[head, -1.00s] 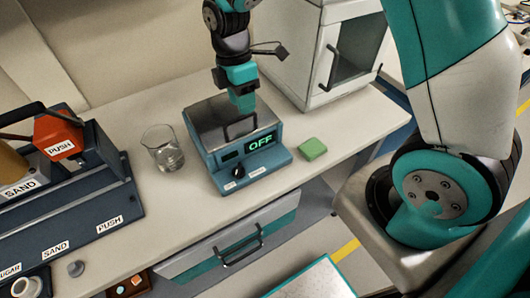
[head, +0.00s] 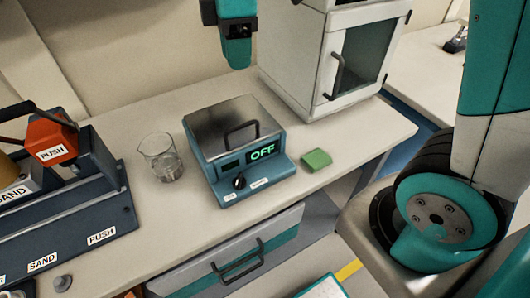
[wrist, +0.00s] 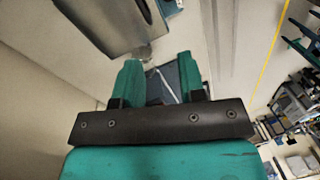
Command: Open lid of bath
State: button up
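The bath is a blue box (head: 224,183) on the bench, with a green "OFF" display and a dark knob on its front. Its grey metal lid (head: 213,121) lies flat and shut on top. A black bar handle (head: 240,134) stands at the lid's front edge. My gripper (head: 238,62) points down above and behind the bath, clear of the lid and handle. In the wrist view its two teal fingers (wrist: 160,78) are apart with nothing visibly held between them.
A glass beaker (head: 161,158) stands left of the bath, and a green block (head: 316,158) lies to its right. A white cabinet (head: 306,62) with a glass door stands behind right. A dispenser marked SAND and PUSH (head: 78,222) fills the left. A drawer (head: 230,262) is below the bench.

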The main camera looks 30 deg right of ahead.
jog(key=s+a+f+m+y+b, duration=0.1)
jog(key=s+a+f+m+b, duration=0.1)
jog(key=s, duration=0.6)
jog(key=s+a+f+m+t+y+b, duration=0.1)
jog(key=s+a+f+m+y+b, duration=0.1)
jog(key=s+m, duration=0.4)
jog(key=shift+s+f+b, duration=0.5)
jog(key=shift+s+f, duration=0.75)
